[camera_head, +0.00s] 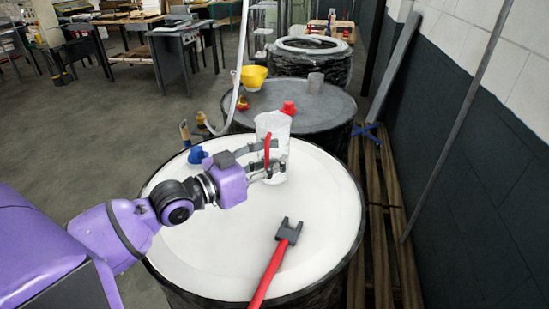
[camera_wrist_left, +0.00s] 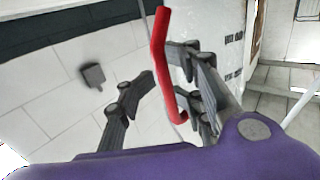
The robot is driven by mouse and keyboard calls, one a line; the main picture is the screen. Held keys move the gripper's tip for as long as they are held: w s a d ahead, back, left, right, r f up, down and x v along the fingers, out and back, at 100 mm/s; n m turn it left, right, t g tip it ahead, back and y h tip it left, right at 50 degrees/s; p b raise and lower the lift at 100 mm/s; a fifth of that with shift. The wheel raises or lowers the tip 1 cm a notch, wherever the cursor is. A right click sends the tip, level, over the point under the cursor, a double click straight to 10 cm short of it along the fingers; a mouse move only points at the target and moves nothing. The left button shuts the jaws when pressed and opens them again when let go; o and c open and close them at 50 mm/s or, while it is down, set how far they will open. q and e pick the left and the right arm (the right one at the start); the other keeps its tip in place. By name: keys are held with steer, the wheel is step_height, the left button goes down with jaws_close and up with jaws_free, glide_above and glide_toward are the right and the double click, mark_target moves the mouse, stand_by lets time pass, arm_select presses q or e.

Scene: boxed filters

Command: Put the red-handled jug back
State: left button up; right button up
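The jug (camera_head: 272,126) is a whitish, cloudy container with a red handle (camera_head: 267,148). It stands upright on the white lid of the near drum (camera_head: 235,260). My left gripper (camera_head: 266,163) is at the jug's near side, with its fingers around the handle. In the left wrist view the red handle (camera_wrist_left: 160,45) runs between the spread fingers (camera_wrist_left: 162,85), closer to the right-hand ones. A gap shows between the handle and the left-hand finger. Whether any finger touches the handle is unclear. My right gripper is in neither view.
A red bar with a dark forked head (camera_head: 286,235) lies at the near lid's front. A blue piece (camera_head: 197,154) is at its left edge. A wall stands right.

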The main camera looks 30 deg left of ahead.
arm_select(q)
steer(key=v, duration=1.2)
